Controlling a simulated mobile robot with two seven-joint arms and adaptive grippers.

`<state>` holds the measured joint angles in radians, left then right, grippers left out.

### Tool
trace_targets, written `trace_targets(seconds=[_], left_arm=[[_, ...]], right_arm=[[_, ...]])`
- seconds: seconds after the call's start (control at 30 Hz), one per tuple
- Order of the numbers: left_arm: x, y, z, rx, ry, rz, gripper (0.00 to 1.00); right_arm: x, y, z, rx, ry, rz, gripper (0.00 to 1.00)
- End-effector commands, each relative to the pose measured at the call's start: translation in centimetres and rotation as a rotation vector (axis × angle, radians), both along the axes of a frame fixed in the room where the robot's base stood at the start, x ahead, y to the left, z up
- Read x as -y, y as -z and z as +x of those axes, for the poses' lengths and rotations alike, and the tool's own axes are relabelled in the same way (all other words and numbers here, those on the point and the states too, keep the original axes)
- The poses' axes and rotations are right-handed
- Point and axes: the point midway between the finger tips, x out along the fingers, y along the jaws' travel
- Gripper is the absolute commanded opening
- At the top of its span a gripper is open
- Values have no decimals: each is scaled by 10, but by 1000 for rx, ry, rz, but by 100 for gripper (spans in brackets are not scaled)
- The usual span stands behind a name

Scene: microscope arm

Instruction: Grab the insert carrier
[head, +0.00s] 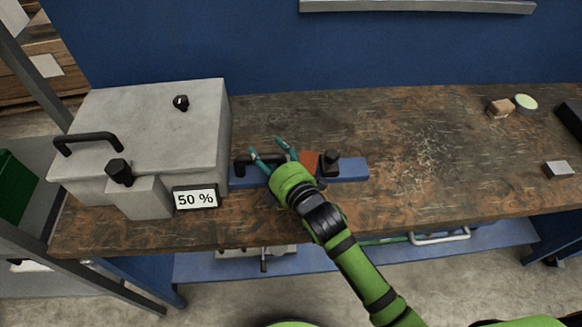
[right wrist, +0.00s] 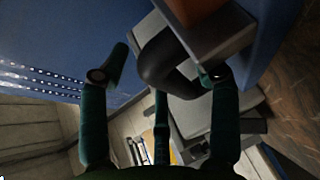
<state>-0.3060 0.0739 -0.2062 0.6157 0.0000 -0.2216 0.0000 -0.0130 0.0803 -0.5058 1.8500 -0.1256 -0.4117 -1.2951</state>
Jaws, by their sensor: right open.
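The insert carrier (head: 352,171) looks to be the long blue bar lying on the bench, right of the grey box. It bears an orange-brown block (head: 309,160), a black knob (head: 331,162) and a black handle (head: 243,166) at its left end. My right gripper (head: 267,150) is open over the handle end and hides part of the bar. In the right wrist view, the handle (right wrist: 160,62) shows between the spread green fingers (right wrist: 165,78), close to the right finger; whether they touch, I cannot tell. My left gripper is out of view.
The grey box (head: 155,120) with a handle, black knobs and a "50 %" sign (head: 195,198) stands close left of the carrier. A brown block (head: 500,108), round dish (head: 525,102) and small metal block (head: 558,169) lie far right. The bench (head: 420,140) between is clear.

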Motion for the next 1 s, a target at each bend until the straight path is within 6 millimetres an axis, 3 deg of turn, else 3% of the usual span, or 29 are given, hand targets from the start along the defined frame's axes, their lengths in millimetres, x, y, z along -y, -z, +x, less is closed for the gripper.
trace_targets(seconds=[0.1, 0.23, 0.27, 0.4, 0.77, 1.0], left_arm=[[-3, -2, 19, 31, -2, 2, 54], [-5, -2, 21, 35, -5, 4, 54], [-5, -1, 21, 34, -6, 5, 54], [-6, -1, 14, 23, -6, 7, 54], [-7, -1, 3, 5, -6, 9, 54], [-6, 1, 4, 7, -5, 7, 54]], right_arm=[[-1, 0, 2, 0, 0, 1, 63], [-1, 0, 2, 0, 0, 1, 63], [-1, 0, 2, 0, 0, 1, 55], [-1, 0, 1, 0, 0, 1, 0], [-1, -6, 2, 14, -1, 3, 0], [5, -19, -10, 17, -2, 3, 0]])
